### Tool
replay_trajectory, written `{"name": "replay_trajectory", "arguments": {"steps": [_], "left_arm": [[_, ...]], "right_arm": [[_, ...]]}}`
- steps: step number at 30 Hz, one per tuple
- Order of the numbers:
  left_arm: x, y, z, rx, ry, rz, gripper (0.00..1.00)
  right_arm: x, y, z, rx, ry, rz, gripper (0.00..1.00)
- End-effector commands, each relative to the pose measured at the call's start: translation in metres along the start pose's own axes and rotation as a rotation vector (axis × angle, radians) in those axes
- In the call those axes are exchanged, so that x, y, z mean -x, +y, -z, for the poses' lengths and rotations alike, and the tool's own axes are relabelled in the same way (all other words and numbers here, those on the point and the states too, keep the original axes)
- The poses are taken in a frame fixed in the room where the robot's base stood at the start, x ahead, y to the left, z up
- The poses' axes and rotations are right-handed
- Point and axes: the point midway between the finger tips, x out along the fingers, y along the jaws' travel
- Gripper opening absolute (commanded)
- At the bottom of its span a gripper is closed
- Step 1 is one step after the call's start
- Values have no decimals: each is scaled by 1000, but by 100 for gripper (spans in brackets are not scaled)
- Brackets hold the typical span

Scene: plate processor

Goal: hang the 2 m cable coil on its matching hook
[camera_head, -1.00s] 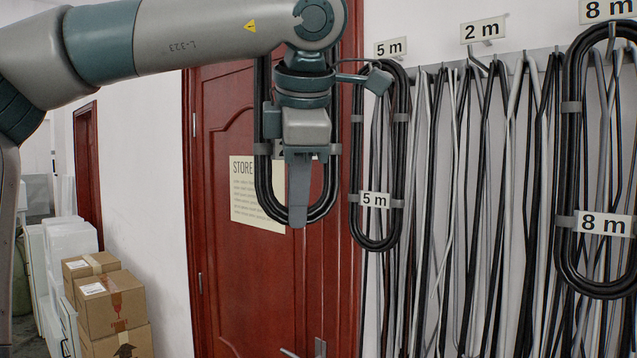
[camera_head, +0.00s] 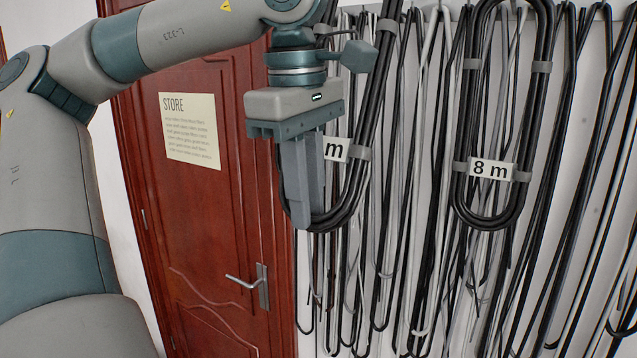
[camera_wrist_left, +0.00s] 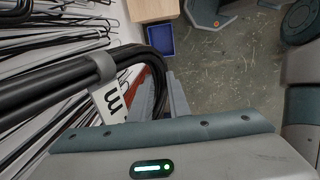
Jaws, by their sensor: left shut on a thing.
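My left gripper (camera_head: 306,215) points down in the head view and is shut on a black cable coil (camera_head: 376,90). The fingers cover part of the coil and its white tag (camera_head: 336,149); only an "m" shows, so the number is hidden. The wrist view shows the coil (camera_wrist_left: 45,85) with a grey strap and the tag's "m" (camera_wrist_left: 112,100) beside the gripper. The coil hangs in front of the cable rack, apparently clear of the hooks, though its top is out of view. The 2 m sign and its hook are not in view. My right gripper is not in view.
A coil tagged 8 m (camera_head: 495,170) hangs on the wall to the right. Many loose black and grey cables (camera_head: 430,200) hang along the wall. A red door (camera_head: 215,220) with a STORE notice (camera_head: 190,130) and handle stands left. A blue bin (camera_wrist_left: 160,40) is on the floor.

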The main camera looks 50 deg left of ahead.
Motion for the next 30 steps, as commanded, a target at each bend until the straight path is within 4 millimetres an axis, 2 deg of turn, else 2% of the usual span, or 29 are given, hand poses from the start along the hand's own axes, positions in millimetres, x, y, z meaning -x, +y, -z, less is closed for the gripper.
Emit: {"name": "replay_trajectory", "arguments": {"steps": [17,30], "left_arm": [[0,3,0,0,0,-1,0],[-3,20,0,1,-1,0,0]], "right_arm": [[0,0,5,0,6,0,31],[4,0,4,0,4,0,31]]}}
